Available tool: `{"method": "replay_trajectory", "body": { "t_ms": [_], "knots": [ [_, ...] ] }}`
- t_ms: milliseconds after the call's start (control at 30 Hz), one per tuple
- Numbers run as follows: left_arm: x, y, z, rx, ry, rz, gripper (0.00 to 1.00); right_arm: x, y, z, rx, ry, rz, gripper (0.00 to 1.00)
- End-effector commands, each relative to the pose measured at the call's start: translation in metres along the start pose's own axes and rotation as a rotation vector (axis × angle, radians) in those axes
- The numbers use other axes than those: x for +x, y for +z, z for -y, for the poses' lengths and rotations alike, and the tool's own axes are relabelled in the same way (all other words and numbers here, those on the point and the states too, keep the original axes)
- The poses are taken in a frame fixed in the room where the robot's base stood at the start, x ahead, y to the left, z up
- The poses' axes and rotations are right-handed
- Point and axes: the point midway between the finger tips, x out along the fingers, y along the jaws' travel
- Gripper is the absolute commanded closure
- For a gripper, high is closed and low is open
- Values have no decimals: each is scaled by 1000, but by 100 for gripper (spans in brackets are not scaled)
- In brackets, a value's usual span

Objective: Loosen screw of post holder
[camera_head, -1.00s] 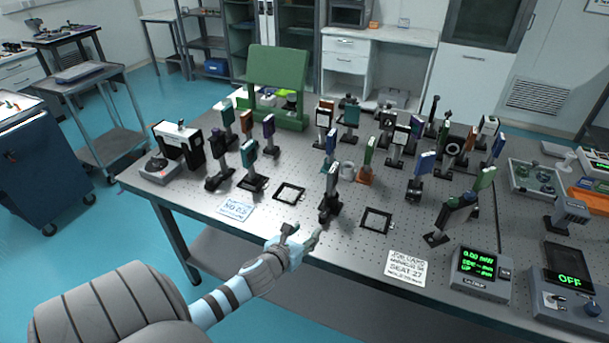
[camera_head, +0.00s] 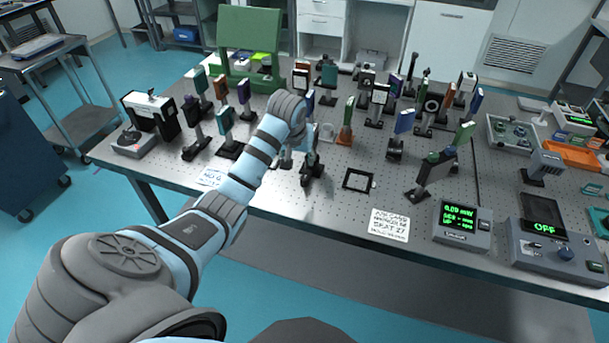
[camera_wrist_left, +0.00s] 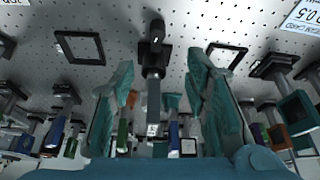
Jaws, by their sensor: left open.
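My left gripper (camera_head: 298,160) reaches down from above at the front middle of the optical table, partly hidden by my own wrist. In the left wrist view the left gripper (camera_wrist_left: 160,66) is open, with one teal finger on each side of a slim post holder (camera_wrist_left: 153,95) on a dark base. The fingers look apart from it. This post holder appears to be the dark upright one (camera_head: 314,168) beside the gripper in the head view. Its screw is too small to make out. My right gripper is not in view.
A flat black square frame (camera_head: 358,180) lies right of the gripper. A paper note (camera_head: 389,225) and a green-display meter (camera_head: 463,225) sit near the front edge.

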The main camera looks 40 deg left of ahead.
Motion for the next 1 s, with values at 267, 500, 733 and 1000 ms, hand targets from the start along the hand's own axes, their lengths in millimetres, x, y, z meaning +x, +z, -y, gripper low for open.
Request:
{"method": "replay_trajectory", "body": {
  "t_ms": [267,500,733,1000],
  "knots": [
    [58,6,-2,14,3,16,58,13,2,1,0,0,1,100],
    [125,6,-2,14,5,11,58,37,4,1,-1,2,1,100],
    [144,5,-2,14,3,10,58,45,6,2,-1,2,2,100],
    [143,4,-2,14,4,9,63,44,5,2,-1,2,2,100]
  ]
}}
